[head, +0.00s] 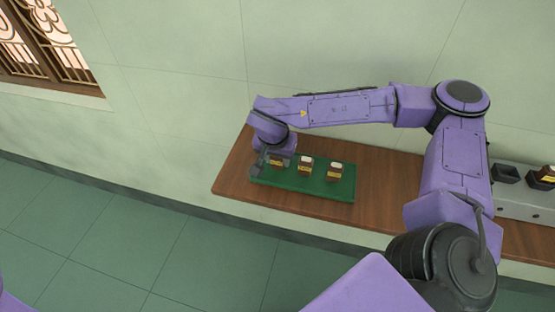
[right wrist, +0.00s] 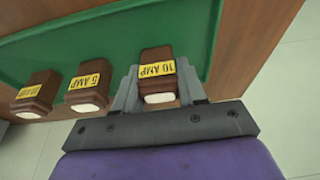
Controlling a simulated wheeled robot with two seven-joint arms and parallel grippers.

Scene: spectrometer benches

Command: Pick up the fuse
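Three brown fuses with yellow labels and white ends stand in a row on a green board (head: 340,195). In the head view they are the left fuse (head: 276,163), the middle fuse (head: 305,166) and the right fuse (head: 334,172). My right gripper (head: 268,160) is at the left fuse. In the right wrist view this fuse reads 10 AMP (right wrist: 157,72), and the gripper's grey fingers (right wrist: 158,92) press close against both its sides. It appears still at board level. The 5 AMP fuse (right wrist: 88,86) stands beside it. My left gripper is out of view.
The board lies on a brown wooden bench (head: 385,190) against a pale green wall. A grey unit (head: 520,200) with dark sockets and another brown piece (head: 542,176) stands at the right end. A third fuse (right wrist: 36,95) is near the wrist view's left edge.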

